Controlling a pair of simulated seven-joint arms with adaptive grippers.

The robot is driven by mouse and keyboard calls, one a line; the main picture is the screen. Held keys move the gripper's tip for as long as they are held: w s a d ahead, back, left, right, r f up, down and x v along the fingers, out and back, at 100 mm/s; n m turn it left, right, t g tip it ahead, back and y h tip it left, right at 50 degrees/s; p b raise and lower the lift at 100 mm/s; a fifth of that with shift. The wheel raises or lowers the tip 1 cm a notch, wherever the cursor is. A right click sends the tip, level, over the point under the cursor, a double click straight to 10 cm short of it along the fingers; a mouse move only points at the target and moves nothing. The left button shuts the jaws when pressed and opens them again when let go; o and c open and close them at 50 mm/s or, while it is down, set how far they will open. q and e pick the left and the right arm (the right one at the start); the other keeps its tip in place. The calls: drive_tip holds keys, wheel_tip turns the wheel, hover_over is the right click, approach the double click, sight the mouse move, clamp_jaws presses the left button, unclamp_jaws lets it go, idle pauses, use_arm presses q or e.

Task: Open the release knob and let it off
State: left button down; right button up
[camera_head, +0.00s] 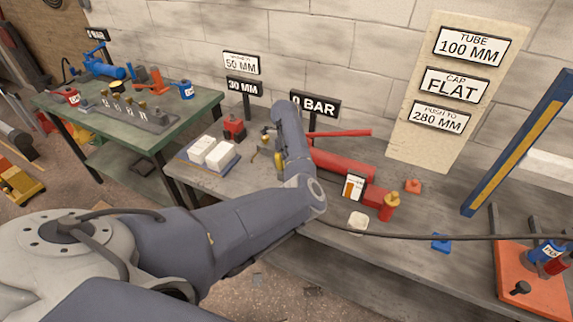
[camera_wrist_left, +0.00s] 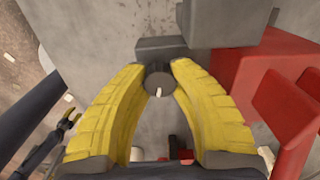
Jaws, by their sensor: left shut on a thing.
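The release knob (camera_wrist_left: 158,84) is a small dark round knob with a pale mark, on a grey block in the left wrist view. My left gripper (camera_wrist_left: 158,70) has its two yellow fingers around it, one on each side, shut on it. In the head view my left arm reaches over the bench, and a yellow finger (camera_head: 280,184) shows beside the red pump (camera_head: 342,164). The knob is hidden there. The red pump body (camera_wrist_left: 245,75) is at the right in the wrist view.
A white-topped tray (camera_head: 210,152) and a small red item (camera_head: 233,128) stand left of my arm. A 0 BAR sign (camera_head: 316,104) stands behind. A dark hose (camera_head: 420,237) runs right along the bench. A blue-yellow post (camera_head: 520,140) and an orange plate (camera_head: 530,285) stand at right.

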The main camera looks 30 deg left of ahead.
idle(0.4)
use_arm(q)
drive_tip(key=c, duration=1)
unclamp_jaws()
drive_tip(key=shift+r, duration=0.1)
wheel_tip(320, 180, up, 12)
